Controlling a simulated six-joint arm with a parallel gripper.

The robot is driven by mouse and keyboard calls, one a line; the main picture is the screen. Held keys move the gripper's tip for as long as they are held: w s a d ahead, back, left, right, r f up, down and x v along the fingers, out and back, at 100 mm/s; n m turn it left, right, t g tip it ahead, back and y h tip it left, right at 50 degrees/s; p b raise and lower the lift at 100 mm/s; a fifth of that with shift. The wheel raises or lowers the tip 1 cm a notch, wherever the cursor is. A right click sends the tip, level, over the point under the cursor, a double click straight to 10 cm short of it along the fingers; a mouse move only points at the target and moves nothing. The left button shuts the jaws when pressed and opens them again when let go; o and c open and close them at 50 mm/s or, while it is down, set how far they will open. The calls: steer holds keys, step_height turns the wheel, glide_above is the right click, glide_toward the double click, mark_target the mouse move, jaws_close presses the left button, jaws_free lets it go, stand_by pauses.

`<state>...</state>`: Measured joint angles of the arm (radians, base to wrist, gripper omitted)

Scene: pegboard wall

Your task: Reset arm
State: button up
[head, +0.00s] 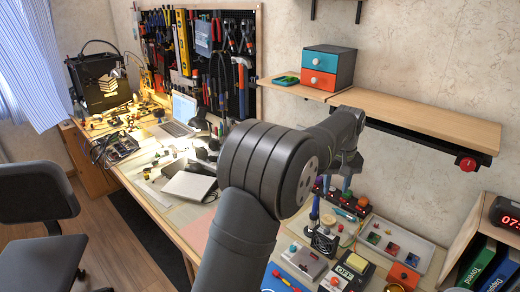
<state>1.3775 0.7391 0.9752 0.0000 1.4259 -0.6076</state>
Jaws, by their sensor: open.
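My arm rises from the bottom middle and reaches over the workbench (150,195). Its end, with my gripper (347,170), hangs in front of the wall, above the back of the bench and below the wooden shelf (430,118). My gripper is small and dark here, partly hidden by my own arm links. It is open, and I see nothing held in it.
A pegboard (205,55) with tools hangs at the back. A drawer box (328,68) stands on the shelf. A grey tray (425,250) and several small devices crowd the bench's right part. A laptop (183,112) and a black chair (40,220) are left. A clock (507,214) stands right.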

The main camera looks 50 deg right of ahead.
mark_target(327, 230)
step_height(327, 230, down, 17)
stand_by(0.5)
steer(key=shift+f, duration=0.2)
steer(key=shift+r+m, duration=0.15)
steer(key=shift+m, duration=0.25)
steer(key=m, duration=1.7)
steer(key=shift+m, duration=0.4)
stand_by(1.6)
